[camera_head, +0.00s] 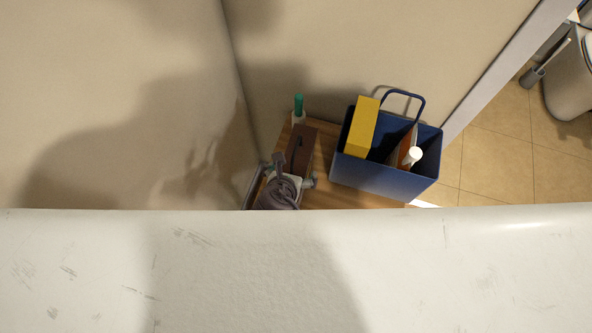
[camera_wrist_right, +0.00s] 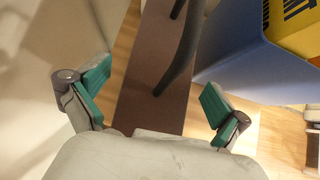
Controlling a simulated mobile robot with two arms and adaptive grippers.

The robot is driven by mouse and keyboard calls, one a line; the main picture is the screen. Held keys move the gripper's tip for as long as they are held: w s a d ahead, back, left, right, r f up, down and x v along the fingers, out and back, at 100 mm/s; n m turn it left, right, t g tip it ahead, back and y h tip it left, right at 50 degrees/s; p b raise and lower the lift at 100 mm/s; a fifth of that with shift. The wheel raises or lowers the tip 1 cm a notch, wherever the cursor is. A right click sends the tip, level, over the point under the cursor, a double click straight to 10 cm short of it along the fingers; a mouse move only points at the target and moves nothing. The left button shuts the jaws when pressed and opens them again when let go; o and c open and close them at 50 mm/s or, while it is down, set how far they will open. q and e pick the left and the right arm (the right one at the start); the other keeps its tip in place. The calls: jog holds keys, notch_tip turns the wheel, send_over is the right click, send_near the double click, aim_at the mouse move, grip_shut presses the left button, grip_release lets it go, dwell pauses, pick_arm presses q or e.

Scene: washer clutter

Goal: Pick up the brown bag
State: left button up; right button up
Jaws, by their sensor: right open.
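The brown bag (camera_head: 302,146) is a narrow, dark brown, upright shape with a dark handle, on a wooden surface left of the blue caddy. In the right wrist view the brown bag (camera_wrist_right: 150,65) runs up the middle, with its dark curved handle above it. My right gripper (camera_head: 293,170) is at the near end of the bag. Its two green-padded fingers (camera_wrist_right: 155,88) are spread apart, one on each side of the bag, with visible gaps. Nothing is held. The wrist hides part of the bag's near end. My left gripper is not in view.
The blue caddy (camera_head: 385,178) stands close on the right, holding a yellow box (camera_head: 361,127) and a white-capped item (camera_head: 413,154). A green-capped bottle (camera_head: 298,108) stands behind the bag. The wall is close behind and left. Bare wood (camera_head: 340,196) shows in front of the caddy.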

aim_at(295, 167)
jog(key=x, duration=0.3)
jog(key=shift+w+f, duration=0.25)
jog(key=shift+f, duration=0.05)
jog(key=shift+c, duration=0.2)
jog(key=shift+r, duration=0.1)
jog(key=c, duration=1.8)
